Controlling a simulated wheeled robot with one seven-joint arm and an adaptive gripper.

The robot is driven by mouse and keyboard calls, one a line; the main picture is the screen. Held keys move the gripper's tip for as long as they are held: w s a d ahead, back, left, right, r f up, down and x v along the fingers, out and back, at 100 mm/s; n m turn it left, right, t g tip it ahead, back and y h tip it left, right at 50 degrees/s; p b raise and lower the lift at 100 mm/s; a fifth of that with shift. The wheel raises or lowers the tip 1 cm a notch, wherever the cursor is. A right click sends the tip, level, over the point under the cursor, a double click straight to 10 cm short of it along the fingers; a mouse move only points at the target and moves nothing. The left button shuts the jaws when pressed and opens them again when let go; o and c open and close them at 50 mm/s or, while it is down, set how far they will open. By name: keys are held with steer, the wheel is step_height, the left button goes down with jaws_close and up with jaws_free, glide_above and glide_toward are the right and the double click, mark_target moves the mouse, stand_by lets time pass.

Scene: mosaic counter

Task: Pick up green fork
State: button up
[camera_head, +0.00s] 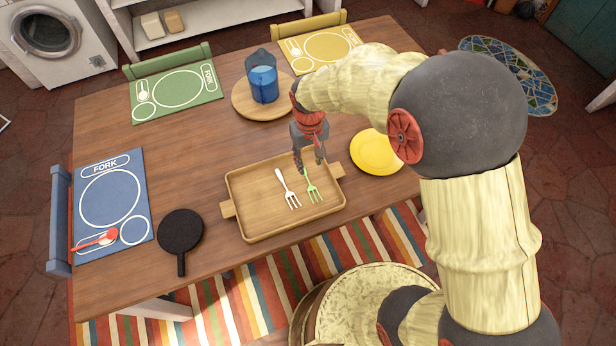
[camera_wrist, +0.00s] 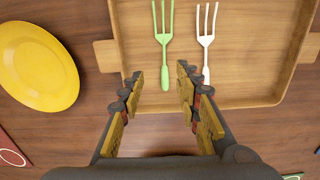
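The green fork (camera_head: 313,189) lies in a wooden tray (camera_head: 262,232) on the table, to the right of a white fork (camera_head: 287,187). In the wrist view the green fork (camera_wrist: 163,50) points tines away, with its handle end between and just beyond my fingertips. The white fork (camera_wrist: 206,40) lies to its right there, its handle end partly hidden by my right finger. My gripper (camera_wrist: 160,78) is open and empty, above the tray's edge. In the head view my gripper (camera_head: 309,168) hangs over the tray's far side, near the green fork's handle.
A yellow plate (camera_head: 376,152) is right of the tray. A blue pitcher (camera_head: 263,82) stands on a round board behind it. A black round pan-like object (camera_head: 181,232) is to the left. Blue (camera_head: 85,220), green (camera_head: 150,106) and yellow placemats line the edges; a red spoon lies on the blue one.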

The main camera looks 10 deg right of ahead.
mark_target(307, 176)
steer(key=f+b, duration=0.1)
steer(key=f, duration=0.1)
steer(key=f+b, duration=0.1)
steer(key=f, duration=0.2)
steer(key=f+b, duration=0.1)
steer(key=f, duration=0.1)
steer(key=shift+a+f, duration=0.15)
steer(key=shift+a, duration=0.25)
steer(key=shift+c, duration=0.4)
steer(key=c, duration=0.7)
jaws_close()
